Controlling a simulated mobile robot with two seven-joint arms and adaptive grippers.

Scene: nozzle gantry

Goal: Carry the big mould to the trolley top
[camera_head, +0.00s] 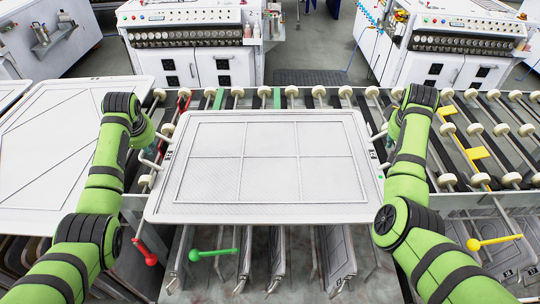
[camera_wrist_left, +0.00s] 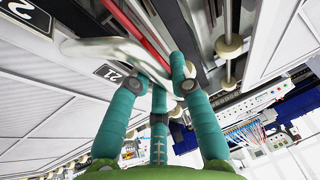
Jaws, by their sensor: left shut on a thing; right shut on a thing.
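The big mould (camera_head: 270,200) is a wide pale panel with a grid of ribs, lying roughly level in the middle of the head view between my two arms. It has a bent handle on each side. My left gripper (camera_head: 160,145) is at its left handle. In the left wrist view its teal fingers (camera_wrist_left: 160,75) close around a white handle (camera_wrist_left: 105,47) beside a "21" label. My right gripper (camera_head: 385,130) is shut at the right handle, partly hidden by my arm. I cannot tell which surface is the trolley top.
Another pale panel (camera_head: 50,150) lies at the left. Rollers with cream wheels (camera_head: 318,93) run behind and beside the mould. Below the front edge are upright panels (camera_head: 335,255), a green-knobbed lever (camera_head: 215,253), a red one (camera_head: 150,258) and a yellow one (camera_head: 495,241). White machines (camera_head: 195,50) stand behind.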

